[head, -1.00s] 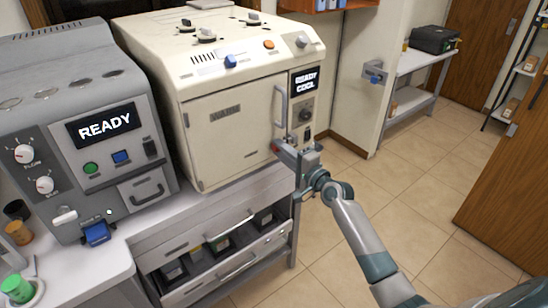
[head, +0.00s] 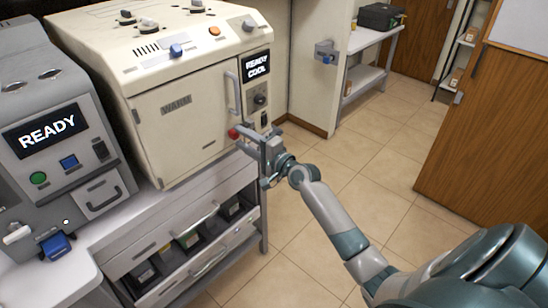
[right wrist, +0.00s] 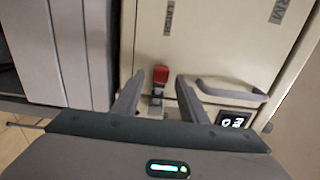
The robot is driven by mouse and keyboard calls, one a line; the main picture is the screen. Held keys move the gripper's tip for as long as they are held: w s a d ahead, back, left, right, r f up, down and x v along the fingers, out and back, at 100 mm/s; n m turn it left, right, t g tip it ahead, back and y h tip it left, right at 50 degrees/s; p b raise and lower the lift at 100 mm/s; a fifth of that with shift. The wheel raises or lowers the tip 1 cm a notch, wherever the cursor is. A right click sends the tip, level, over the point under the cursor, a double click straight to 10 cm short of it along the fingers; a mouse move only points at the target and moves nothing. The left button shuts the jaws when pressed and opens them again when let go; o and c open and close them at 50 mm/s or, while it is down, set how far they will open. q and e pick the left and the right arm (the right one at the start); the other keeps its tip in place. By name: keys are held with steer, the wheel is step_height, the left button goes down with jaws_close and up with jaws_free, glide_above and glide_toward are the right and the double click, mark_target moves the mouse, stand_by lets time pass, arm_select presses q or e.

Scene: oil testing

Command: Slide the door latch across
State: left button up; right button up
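The door latch (head: 233,133) has a red knob and sits at the lower right of the cream oven's door (head: 180,125), which looks shut. In the right wrist view the red latch (right wrist: 161,75) shows between and just beyond my right fingertips, with a small grey part below it. My right gripper (head: 256,143) is close in front of the latch in the head view. In the right wrist view my right gripper (right wrist: 158,85) is open, its fingers apart on either side of the latch. I cannot tell whether either finger touches it. My left gripper is not in view.
A grey door handle (head: 233,93) stands right of the door, close to my right gripper; it also shows in the wrist view (right wrist: 232,88). A grey tester (head: 50,130) is at the left. A drawer (head: 200,250) sits below the oven. The floor at right is clear.

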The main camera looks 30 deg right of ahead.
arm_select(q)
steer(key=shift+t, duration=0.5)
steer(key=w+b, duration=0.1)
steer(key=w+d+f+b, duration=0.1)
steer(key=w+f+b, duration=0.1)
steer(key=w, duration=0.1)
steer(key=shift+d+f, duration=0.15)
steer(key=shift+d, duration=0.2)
arm_select(e)
steer(key=v, duration=1.5)
steer(key=shift+s+d, duration=0.2)
steer(key=shift+s, duration=0.2)
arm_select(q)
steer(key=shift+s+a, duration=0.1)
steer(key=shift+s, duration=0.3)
